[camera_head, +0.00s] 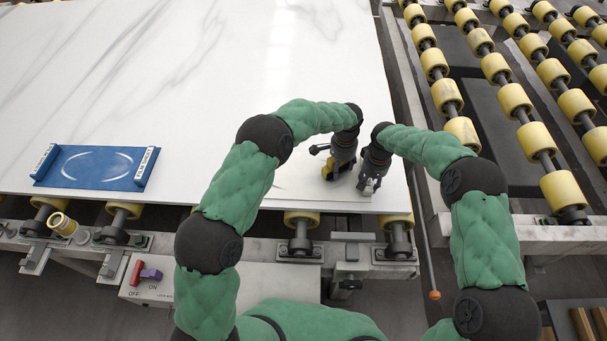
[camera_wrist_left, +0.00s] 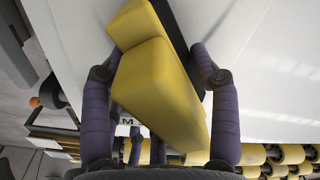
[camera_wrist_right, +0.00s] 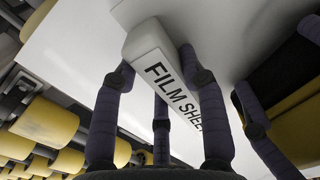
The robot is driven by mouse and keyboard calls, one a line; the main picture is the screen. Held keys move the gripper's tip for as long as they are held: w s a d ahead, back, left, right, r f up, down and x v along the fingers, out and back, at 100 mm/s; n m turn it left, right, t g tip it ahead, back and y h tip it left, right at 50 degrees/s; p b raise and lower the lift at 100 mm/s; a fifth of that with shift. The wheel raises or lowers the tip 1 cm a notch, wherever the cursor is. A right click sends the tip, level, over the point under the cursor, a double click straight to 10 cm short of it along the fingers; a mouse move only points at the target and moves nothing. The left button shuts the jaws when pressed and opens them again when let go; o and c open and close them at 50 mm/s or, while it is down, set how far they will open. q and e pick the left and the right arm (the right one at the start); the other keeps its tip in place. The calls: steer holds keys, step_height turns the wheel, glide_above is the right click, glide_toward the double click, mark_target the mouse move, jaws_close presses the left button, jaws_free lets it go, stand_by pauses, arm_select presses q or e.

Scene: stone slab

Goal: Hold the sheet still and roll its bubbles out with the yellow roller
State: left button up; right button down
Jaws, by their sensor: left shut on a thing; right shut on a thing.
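A blue sheet (camera_head: 95,168) lies flat on the pale slab at the left in the head view, with pale curved marks and a lettered white bar (camera_head: 146,168) at each end. My left gripper (camera_head: 338,168) is shut on a yellow block-like tool with a black part. The tool fills the left wrist view (camera_wrist_left: 152,85); I cannot tell if this is the roller. My right gripper (camera_head: 371,178) is shut on a white block lettered FILM SHEET (camera_wrist_right: 150,50). Both grippers are close together near the slab's front right corner, well right of the blue sheet.
The veined white slab (camera_head: 230,60) has wide clear room behind and left of my arms. Conveyor rollers (camera_head: 515,100) stand at the right. A yellow cylinder (camera_head: 62,224) is below the slab's front edge, near a switch box (camera_head: 190,285) with red and purple switches.

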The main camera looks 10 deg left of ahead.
mark_target(328, 165)
arm_select(q)
steer(key=shift+s+a, duration=0.2)
steer(key=shift+a, duration=1.85)
steer(key=shift+s+a+f, duration=0.1)
steer(key=shift+s+a, duration=0.1)
steer(key=shift+a, duration=0.6)
steer(key=shift+s+a+f, duration=0.15)
steer(key=shift+a, duration=0.7)
steer(key=shift+s+a+f, duration=0.1)
steer(key=shift+s+a, duration=0.1)
steer(key=shift+a, duration=0.6)
steer(key=shift+s+a, duration=0.2)
steer(key=shift+a, duration=1.2)
steer(key=shift+s+a+r, duration=0.1)
steer(key=shift+a+r, duration=0.1)
steer(key=shift+a, duration=0.95)
steer(key=shift+s+a+r, duration=0.1)
steer(key=shift+a+r, duration=0.05)
steer(key=shift+a, duration=1)
steer(key=shift+s+a+f, duration=0.1)
steer(key=shift+s+a, duration=0.05)
steer(key=shift+a, duration=0.6)
steer(key=shift+s+a+f, duration=0.1)
steer(key=shift+a+f, duration=0.05)
steer(key=shift+a, duration=0.6)
steer(key=shift+s+a+f, duration=0.1)
steer(key=shift+s+a, duration=0.05)
steer(key=shift+a, duration=0.6)
